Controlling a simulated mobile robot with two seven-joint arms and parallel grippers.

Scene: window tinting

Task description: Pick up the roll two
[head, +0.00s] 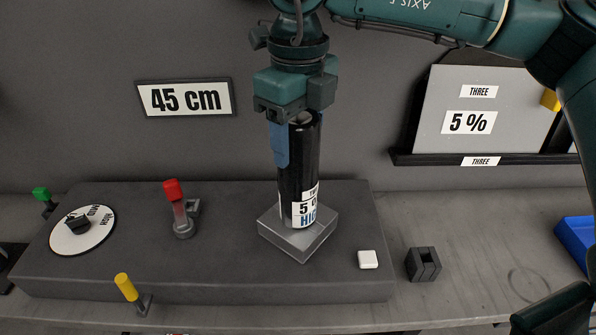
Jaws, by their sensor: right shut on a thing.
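The roll (299,165) is a tall black cylinder, standing nearly upright at the middle of the view. Its white label shows "5" and "HIGH" and a partly hidden word starting "TW". Its lower end is at a square grey metal holder (310,243) on the dark bench block; I cannot tell whether it rests in it. My right gripper (292,135) comes down from above and is shut on the roll's upper part, with a blue finger along its left side. My left gripper is not in view.
On the dark block (230,278) are a round dial (98,240), a red-topped lever (182,215), a yellow-topped lever (128,288) and a white button (368,260). A dark notched block (423,264) stands to the right. A "45 cm" sign (185,98) and a "THREE 5 %" panel (500,90) are behind.

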